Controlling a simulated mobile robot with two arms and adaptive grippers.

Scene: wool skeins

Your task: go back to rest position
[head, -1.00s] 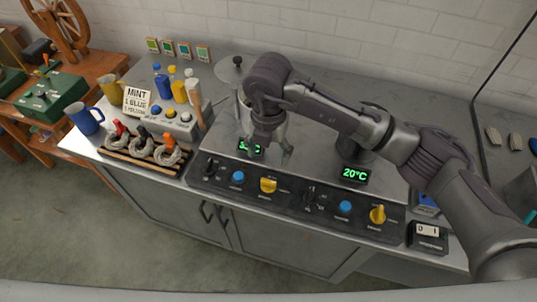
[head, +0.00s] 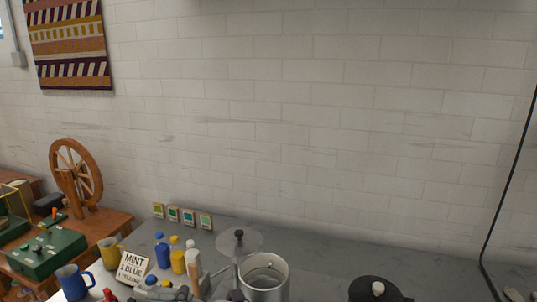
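Neither of my grippers shows in the head view, and no part of my arms is clearly in it. The counter (head: 330,262) runs along the bottom of the picture. On it stands an open metal pot (head: 265,278) with a raised round lid (head: 239,242) beside it. A dark pot lid with a pale knob (head: 377,290) is at the bottom right. The front of the counter with its controls is below the picture edge.
A card reading mint, blue, yellow (head: 133,267) stands near blue (head: 162,254) and yellow (head: 178,260) bottles. A blue mug (head: 73,281) and a yellow mug (head: 109,250) are at left. A spinning wheel (head: 76,178) stands behind a green box (head: 46,254). White brick wall fills the background.

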